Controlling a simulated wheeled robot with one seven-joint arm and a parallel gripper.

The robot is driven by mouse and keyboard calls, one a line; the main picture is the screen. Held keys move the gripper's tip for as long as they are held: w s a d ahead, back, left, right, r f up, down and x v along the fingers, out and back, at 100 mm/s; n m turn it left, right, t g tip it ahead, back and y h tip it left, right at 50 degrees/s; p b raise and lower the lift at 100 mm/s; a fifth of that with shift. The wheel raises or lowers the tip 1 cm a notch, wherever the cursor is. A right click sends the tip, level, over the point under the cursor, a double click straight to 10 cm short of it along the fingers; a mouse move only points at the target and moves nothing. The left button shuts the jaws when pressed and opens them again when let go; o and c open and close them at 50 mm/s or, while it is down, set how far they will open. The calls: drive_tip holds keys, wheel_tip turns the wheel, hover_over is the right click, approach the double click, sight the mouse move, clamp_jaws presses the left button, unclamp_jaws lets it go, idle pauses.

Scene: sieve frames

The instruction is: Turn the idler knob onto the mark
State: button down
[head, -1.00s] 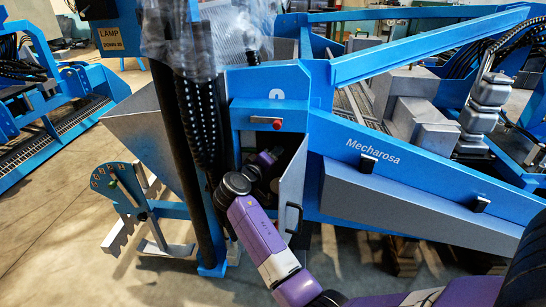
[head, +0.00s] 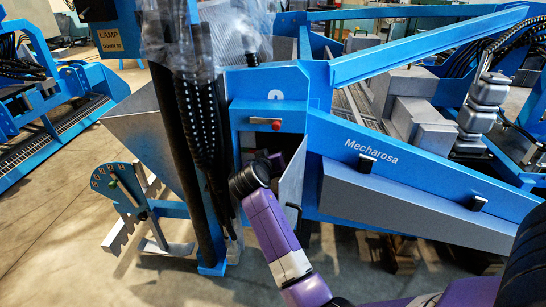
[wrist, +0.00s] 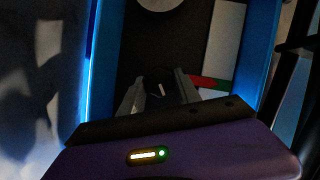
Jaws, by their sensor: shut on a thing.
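In the wrist view my gripper (wrist: 158,95) reaches into a dark, blue-edged cabinet, with its two grey fingers closed around a small dark knob. The idler knob (wrist: 160,89) has a short pale line on its face and is mostly hidden by the fingers and the gripper body. Right of it is a coloured strip (wrist: 208,83), red then green, on a pale panel. I cannot tell exactly how the pale line sits against it. In the head view, my arm enters the open cabinet (head: 243,122), and the fingers and knob are hidden inside.
The cabinet's grey door (head: 291,178) stands open just right of my arm. A red button (head: 276,125) is on the blue front above the opening. Dark hoses (head: 200,120) hang to the left. A pale round part (wrist: 158,4) shows above the knob.

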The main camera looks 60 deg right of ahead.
drive_tip(key=shift+f, duration=0.15)
drive_tip(key=c, duration=0.9)
unclamp_jaws()
drive_tip(key=shift+o, duration=0.2)
drive_tip(key=p+v, duration=0.1)
drive_tip(key=v, duration=0.7)
drive_tip(key=shift+p, duration=0.35)
drive_tip(key=shift+w, duration=0.1)
